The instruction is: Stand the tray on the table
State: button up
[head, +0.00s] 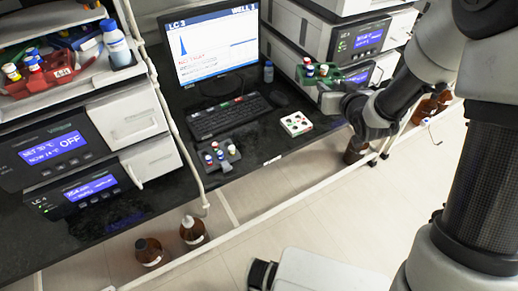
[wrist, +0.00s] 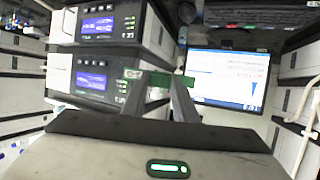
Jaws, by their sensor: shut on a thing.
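The green tray (head: 352,76) carries several small vials with red, white and blue caps in the head view. It is in front of the right-hand instrument stack, above the black table (head: 262,150). My gripper (head: 332,98) is shut on the green tray, at its near side. In the wrist view, the tray shows as a narrow green strip (wrist: 185,80) at the fingertips of my gripper (wrist: 166,86). The vials are not clear there. I cannot tell whether the tray's underside touches anything.
A white tray (head: 296,123) with coloured spots and a dark rack of vials (head: 220,155) occupy the table front. The keyboard (head: 228,116), mouse and monitor (head: 213,45) stand behind. Brown bottles (head: 193,231) stand below on the floor. A red tray (head: 62,79) sits on the left stack.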

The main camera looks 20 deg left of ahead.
jog(key=s+a+f+n+g+y+b, duration=0.2)
jog(key=s+a+f+b, duration=0.15)
jog(key=a+f, duration=0.35)
jog(key=s+a+f+n+g+y+b, duration=0.1)
jog(key=s+a+f+n+y+b, duration=0.2)
jog(key=a+f, duration=0.5)
jog(key=b, duration=0.2)
send_over(269, 153)
jog(key=shift+h, duration=0.3)
notch_tip(269, 153, down, 5)
jog(key=shift+f, duration=0.1)
jog(key=shift+w+f, duration=0.1)
jog(key=shift+f, duration=2)
jog(key=shift+f+b, duration=0.2)
jog(key=shift+b, duration=0.2)
jog(key=o, duration=1.1)
